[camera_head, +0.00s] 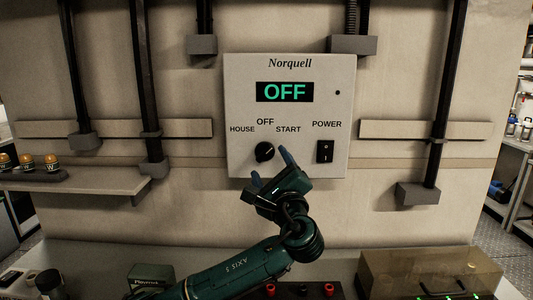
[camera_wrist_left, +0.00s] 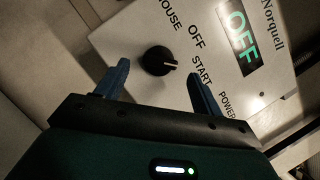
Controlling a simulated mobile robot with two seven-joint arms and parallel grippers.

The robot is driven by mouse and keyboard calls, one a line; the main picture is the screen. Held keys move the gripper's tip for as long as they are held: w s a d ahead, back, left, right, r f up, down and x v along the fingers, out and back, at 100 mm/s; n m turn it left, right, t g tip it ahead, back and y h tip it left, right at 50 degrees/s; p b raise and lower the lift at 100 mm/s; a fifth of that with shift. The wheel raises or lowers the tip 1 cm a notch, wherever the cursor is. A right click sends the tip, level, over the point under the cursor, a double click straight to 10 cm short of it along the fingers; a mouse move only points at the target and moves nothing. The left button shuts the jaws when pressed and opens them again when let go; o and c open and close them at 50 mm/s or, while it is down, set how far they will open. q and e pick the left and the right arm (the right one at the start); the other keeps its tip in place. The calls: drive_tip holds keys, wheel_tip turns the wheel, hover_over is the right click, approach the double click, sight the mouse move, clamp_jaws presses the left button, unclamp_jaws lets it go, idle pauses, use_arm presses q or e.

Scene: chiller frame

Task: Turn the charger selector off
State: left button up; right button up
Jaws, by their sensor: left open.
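The charger selector is a round black knob (camera_head: 265,152) on the white Norquell panel (camera_head: 240,90), below the labels HOUSE, OFF and START. In the wrist view the knob (camera_wrist_left: 155,61) shows a white pointer mark aimed roughly toward START. The panel's display (camera_head: 285,92) reads OFF in green. My left gripper (camera_head: 270,166) is open and empty, just in front of and slightly below the knob. In the wrist view its blue fingers (camera_wrist_left: 159,70) appear on either side of the knob, with no contact visible. My right gripper is not in view.
A shelf (camera_head: 90,184) with several orange-topped items is at the left. A clear-lidded box (camera_head: 430,268) is at the lower right. Conduits run down the wall.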

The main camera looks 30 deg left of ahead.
sight(266, 156)
use_arm(q)
drive_tip(key=shift+x, duration=2)
drive_tip(key=shift+c, duration=0.5)
drive_tip(key=c, duration=0.9)
